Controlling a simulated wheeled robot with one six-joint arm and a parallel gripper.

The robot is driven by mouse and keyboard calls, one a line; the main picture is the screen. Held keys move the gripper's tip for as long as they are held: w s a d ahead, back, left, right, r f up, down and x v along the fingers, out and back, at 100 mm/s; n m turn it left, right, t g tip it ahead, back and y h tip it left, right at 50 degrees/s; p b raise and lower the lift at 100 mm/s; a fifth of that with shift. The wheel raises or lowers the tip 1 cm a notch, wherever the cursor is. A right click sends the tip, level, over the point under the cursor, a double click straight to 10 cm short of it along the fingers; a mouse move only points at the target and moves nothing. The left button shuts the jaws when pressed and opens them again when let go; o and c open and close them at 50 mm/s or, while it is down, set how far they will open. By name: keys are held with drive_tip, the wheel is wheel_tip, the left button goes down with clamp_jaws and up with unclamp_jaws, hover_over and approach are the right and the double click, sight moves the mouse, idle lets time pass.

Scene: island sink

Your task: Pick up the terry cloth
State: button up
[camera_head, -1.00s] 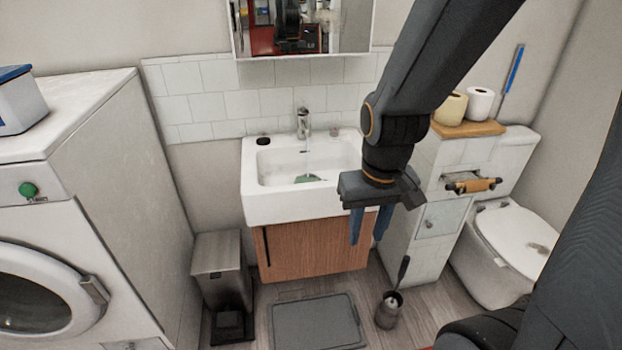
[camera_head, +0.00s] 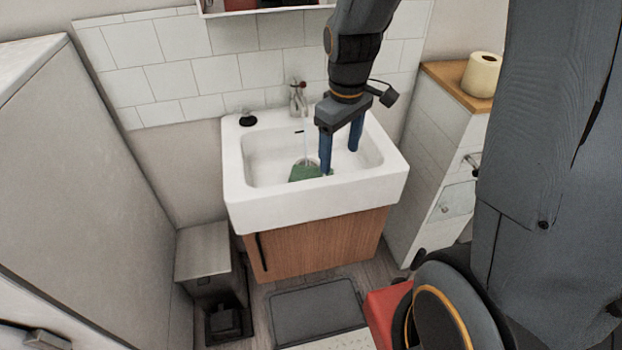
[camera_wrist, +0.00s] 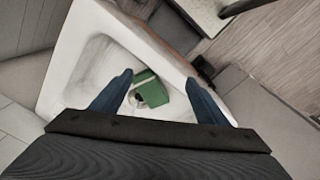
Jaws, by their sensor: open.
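The green terry cloth (camera_head: 306,172) lies crumpled in the bottom of the white sink (camera_head: 237,185), by the drain. In the wrist view the green cloth (camera_wrist: 151,92) shows between and beyond my fingertips, next to the dark round drain (camera_wrist: 135,99). My gripper (camera_head: 340,160) is open and empty, fingers pointing down over the sink basin. In the head view its left finger comes close to the cloth's right edge; I cannot tell whether they touch. In the wrist view my gripper's two blue fingers (camera_wrist: 160,88) stand on either side of the cloth.
A faucet (camera_head: 298,97) stands behind the basin, with what looks like a thin stream of water below it. A black round item (camera_head: 248,119) sits on the sink's back left rim. A tiled cabinet (camera_head: 440,135) with a paper roll (camera_head: 481,74) stands at the right.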

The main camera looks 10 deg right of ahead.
drive_tip(key=w+f+n+b, duration=0.1)
drive_tip(key=w+f+n, duration=0.2)
drive_tip(key=w+f, duration=0.1)
drive_tip(key=w+f+n+b, duration=0.1)
drive_tip(key=w+f+n, duration=0.3)
drive_tip(key=w, duration=0.1)
drive_tip(key=shift+f+g+b, duration=0.15)
drive_tip(key=shift+g+b, duration=0.15)
drive_tip(key=shift+b, duration=0.1)
drive_tip(key=shift+a+f+p, duration=0.2)
drive_tip(key=shift+f+p, duration=0.65)
drive_tip(key=shift+f, duration=3)
drive_tip(key=c, duration=0.9)
drive_tip(key=shift+r, duration=0.15)
